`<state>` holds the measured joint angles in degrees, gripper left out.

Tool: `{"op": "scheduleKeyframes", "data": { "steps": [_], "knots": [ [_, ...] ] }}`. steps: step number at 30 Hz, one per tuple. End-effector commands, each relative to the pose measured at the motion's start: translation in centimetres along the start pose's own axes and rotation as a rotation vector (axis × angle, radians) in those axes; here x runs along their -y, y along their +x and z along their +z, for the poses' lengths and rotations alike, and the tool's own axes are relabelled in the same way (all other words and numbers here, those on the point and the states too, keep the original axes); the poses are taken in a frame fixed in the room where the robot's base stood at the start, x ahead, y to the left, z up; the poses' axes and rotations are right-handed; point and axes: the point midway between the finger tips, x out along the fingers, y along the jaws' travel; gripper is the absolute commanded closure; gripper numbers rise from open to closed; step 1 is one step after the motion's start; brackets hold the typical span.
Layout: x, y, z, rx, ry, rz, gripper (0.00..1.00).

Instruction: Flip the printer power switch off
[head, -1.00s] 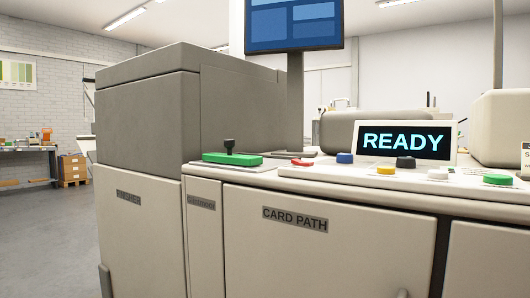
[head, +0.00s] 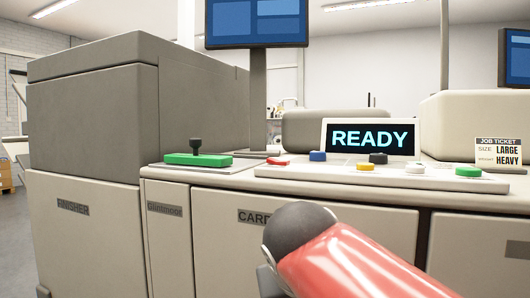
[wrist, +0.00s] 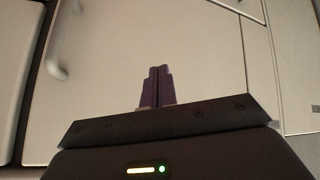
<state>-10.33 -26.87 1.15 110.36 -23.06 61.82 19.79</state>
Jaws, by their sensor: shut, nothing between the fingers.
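The printer's sloping control top holds a dark upright lever on a green base (head: 197,157) at the left in the head view. It is the only switch-like lever in view, and no label shows on it. A panel reading READY (head: 370,138) stands behind several coloured buttons. My gripper (wrist: 160,70) is shut and empty in the wrist view, in front of pale cabinet doors. The lever does not show in the wrist view. In the head view my red and grey arm rises at the lower right, below the counter top, and hides part of the CARD PATH door (head: 330,215).
A tall grey-topped finisher unit (head: 95,110) stands left of the counter. A monitor (head: 256,20) on a post rises behind the lever. A job ticket card (head: 497,151) stands at the right.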

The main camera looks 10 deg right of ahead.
Motion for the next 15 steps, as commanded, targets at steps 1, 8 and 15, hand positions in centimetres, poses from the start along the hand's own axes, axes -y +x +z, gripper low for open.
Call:
{"op": "scheduleKeyframes", "data": {
  "steps": [1,8,15],
  "knots": [
    [0.1,-0.7,-2.1,-0.030,0.007,0.019,1.00],
    [0.4,-5.5,-12.5,-0.208,0.118,0.137,1.00],
    [1.0,-11.2,-20.9,-0.418,0.316,0.221,1.00]
  ]
}}
